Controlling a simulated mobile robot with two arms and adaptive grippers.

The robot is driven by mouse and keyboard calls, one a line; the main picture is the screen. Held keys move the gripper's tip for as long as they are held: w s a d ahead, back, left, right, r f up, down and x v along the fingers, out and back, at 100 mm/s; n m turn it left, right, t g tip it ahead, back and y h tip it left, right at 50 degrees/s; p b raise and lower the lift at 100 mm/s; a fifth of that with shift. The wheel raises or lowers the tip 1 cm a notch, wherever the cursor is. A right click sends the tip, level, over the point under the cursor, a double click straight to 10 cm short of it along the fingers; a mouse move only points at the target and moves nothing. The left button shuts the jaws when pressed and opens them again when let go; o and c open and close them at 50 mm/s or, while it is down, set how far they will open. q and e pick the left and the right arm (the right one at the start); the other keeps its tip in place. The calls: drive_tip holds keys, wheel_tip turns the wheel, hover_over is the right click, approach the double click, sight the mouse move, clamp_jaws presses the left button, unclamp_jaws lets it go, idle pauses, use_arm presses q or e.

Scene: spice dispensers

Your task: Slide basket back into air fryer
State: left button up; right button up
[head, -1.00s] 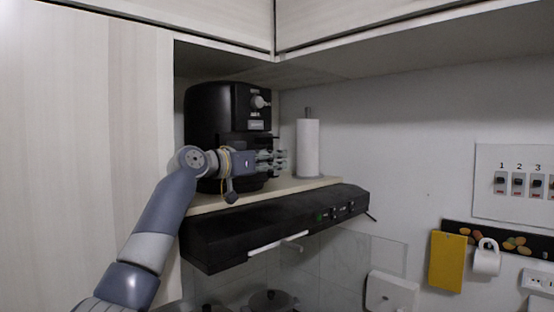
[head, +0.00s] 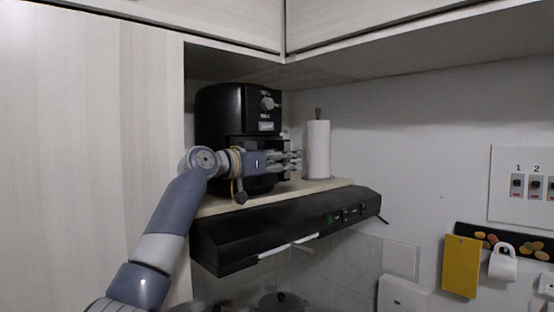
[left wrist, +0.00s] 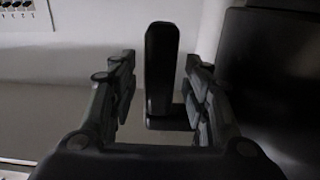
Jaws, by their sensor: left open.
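The black air fryer (head: 225,110) stands on the wooden shelf in the head view, with its knob on the upper front. My left gripper (head: 296,160) is in front of the fryer's lower front, and my arm covers part of the basket. In the left wrist view the gripper (left wrist: 158,100) is open, with its fingers on either side of a dark upright handle (left wrist: 161,70). There are gaps between the handle and the fingers. The dark body at the right of the wrist view (left wrist: 275,80) appears to be the fryer or basket front. My right gripper is not in view.
A white paper towel roll (head: 317,150) stands on the shelf (head: 325,184) just right of my gripper. A black range hood (head: 260,235) is below the shelf, and cabinets hang above. A yellow board and a white mug hang on the right wall.

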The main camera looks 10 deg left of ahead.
use_arm(q)
drive_tip(key=shift+a+f, duration=0.25)
drive_tip(key=shift+a, duration=0.25)
drive_tip(key=shift+s+a, duration=0.2)
drive_tip(key=shift+s, duration=0.25)
drive_tip(key=v, duration=0.6)
drive_tip(key=shift+s+r, duration=0.2)
drive_tip(key=shift+r, duration=0.2)
drive_tip(key=shift+s, duration=0.15)
